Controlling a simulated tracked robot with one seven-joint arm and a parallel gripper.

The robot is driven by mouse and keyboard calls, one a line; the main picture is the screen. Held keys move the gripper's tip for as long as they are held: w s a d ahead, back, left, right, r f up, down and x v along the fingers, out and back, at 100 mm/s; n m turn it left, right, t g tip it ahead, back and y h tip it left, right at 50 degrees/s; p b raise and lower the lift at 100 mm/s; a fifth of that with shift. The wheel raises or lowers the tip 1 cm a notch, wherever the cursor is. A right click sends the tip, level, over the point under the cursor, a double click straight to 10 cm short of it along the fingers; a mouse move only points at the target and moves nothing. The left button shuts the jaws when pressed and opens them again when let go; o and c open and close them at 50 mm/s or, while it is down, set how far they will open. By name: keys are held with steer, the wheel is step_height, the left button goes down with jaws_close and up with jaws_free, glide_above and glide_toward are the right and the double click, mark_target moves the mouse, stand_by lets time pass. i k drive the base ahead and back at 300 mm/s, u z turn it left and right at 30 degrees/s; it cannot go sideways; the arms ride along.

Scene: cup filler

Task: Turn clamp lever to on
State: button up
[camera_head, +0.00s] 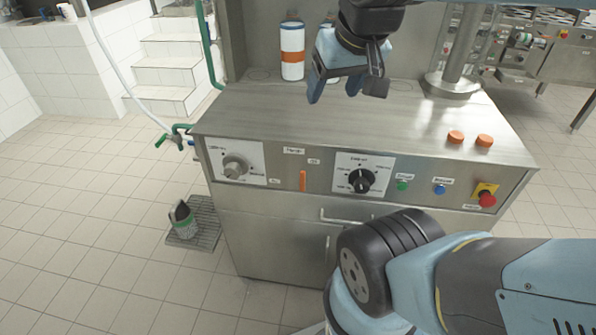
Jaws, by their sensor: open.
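The orange lever (303,181) is on the front panel of the steel machine (365,125). It stands about upright between small labels at its upper right (314,161) and lower left (275,181). A wider label (293,150), too small to read surely, sits above it. My gripper (334,92) is open and empty, pointing down over the machine's top. It is above and behind the lever, apart from it.
A grey knob (236,166) is left of the lever. A black knob (361,180), green button (402,186), blue button (440,189) and red stop button (487,199) are to its right. A white and orange canister (292,50) and two orange caps (470,138) are on top.

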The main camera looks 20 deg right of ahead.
mark_target(303, 180)
steer(key=u, duration=0.05)
steer(key=k, duration=1.5)
steer(key=z, duration=0.45)
steer(key=i, duration=1)
steer(key=u, duration=0.1)
